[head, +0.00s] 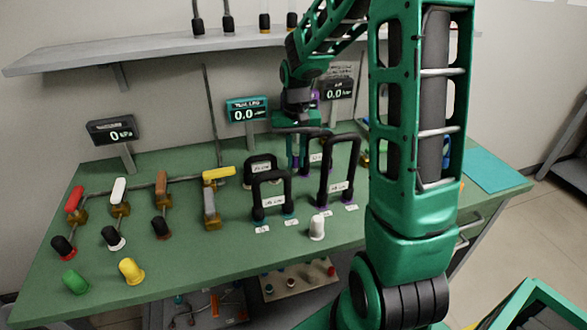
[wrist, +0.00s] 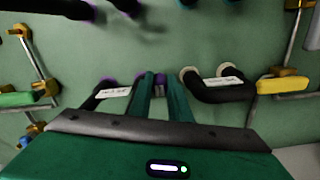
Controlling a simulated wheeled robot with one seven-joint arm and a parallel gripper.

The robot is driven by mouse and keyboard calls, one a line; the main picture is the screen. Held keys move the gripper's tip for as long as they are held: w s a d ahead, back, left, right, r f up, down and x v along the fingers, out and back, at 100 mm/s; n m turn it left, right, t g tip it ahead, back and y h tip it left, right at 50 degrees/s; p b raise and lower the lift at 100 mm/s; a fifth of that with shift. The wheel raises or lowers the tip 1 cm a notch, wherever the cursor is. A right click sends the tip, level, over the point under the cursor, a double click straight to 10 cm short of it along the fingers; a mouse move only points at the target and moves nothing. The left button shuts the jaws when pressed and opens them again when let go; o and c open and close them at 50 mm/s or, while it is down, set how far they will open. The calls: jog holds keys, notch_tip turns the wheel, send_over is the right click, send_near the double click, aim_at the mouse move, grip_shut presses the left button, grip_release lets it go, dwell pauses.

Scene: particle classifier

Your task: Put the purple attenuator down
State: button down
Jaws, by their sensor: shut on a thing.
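My gripper (head: 297,158) reaches down at the back of the green bench, among the black U-shaped handles. In the wrist view its green fingers (wrist: 166,92) are shut around a purple-ended part of a black labelled handle, the purple attenuator (wrist: 112,92). Another purple end of it shows to the left of the fingers. In the head view its white label (head: 318,157) shows just right of the fingers, partly behind a taller black handle. I cannot tell whether its ends touch the bench.
A taller black handle with purple feet (head: 340,170) stands in front of my gripper. Two more black handles stand left, the nearer one (head: 271,192) with teal feet. A white knob (head: 317,227) and yellow-handled valve (head: 218,175) are nearby.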

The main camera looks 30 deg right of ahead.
aim_at(295, 167)
jog(key=shift+f, duration=1.9)
jog(key=shift+f, duration=0.1)
jog(key=c, duration=1.6)
grip_release()
jog(key=shift+c, duration=0.2)
